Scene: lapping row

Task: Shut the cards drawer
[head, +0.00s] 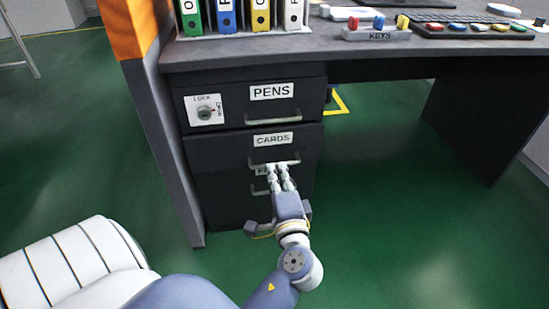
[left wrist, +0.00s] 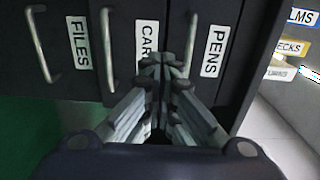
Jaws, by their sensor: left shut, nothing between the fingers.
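The cards drawer (head: 220,152) is the dark middle drawer, with a white CARDS label and a pale bar handle. Its front appears to stand slightly out from the drawers above and below. In the left wrist view the cards drawer (left wrist: 120,80) shows sideways, its label partly hidden by the fingers. My left gripper (head: 279,167) is shut and empty, its fingertips in front of the cards drawer by the handle. In the left wrist view the gripper (left wrist: 165,66) points at the drawer front. I cannot tell whether it touches. My right gripper is not in view.
The pens drawer (head: 240,115) above looks closed and has a lock (head: 206,112). The files drawer (left wrist: 58,75) is below. The green floor is clear to the right.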

